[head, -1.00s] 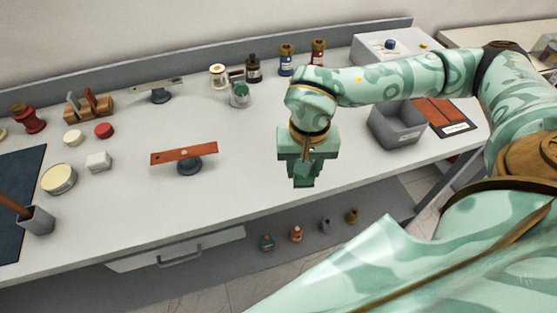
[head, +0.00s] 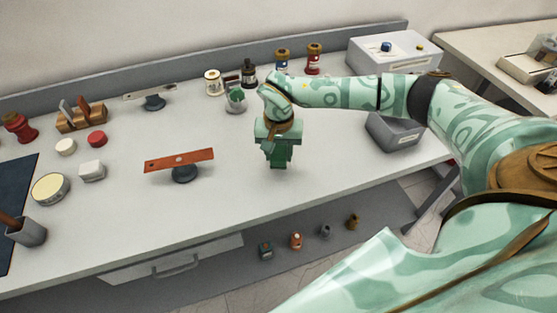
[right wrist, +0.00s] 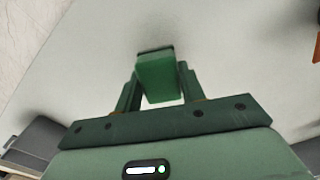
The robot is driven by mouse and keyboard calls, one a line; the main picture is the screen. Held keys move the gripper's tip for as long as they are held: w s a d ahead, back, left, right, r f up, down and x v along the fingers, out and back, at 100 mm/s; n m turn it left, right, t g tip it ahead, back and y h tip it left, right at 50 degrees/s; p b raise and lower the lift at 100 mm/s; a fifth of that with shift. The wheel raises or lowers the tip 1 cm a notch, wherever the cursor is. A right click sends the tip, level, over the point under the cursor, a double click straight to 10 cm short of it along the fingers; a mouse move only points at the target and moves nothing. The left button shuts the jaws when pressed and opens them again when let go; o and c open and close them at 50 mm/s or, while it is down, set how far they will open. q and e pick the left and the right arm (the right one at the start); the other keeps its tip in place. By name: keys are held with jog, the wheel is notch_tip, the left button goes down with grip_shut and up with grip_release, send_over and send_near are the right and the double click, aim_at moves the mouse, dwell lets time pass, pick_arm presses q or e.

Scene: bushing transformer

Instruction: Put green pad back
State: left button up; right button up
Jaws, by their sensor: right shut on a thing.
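The green pad (right wrist: 157,78) is a small green block with a dark far edge, seen between the fingers in the right wrist view. My right gripper (head: 279,162) is shut on it, and its fingers also show in the right wrist view (right wrist: 158,92). In the head view the gripper points down over the light bench top, right of the orange bar, and the pad is hard to tell from the green fingers. I cannot tell the exact height above the bench. My left gripper is not in view.
A grey cup (head: 236,107) with a green item in it stands behind the gripper. The orange bar on a round stand (head: 180,160) is to the left. A grey bin (head: 393,135) stands to the right under my forearm. Bench space around the gripper is clear.

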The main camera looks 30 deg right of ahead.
aim_at(279, 160)
jog(key=shift+f, duration=1.55)
jog(key=shift+f, duration=0.1)
jog(key=o, duration=0.9)
jog(key=shift+o, duration=0.2)
notch_tip(279, 160, up, 12)
jog(key=shift+r+p, duration=0.15)
jog(key=shift+p, duration=0.6)
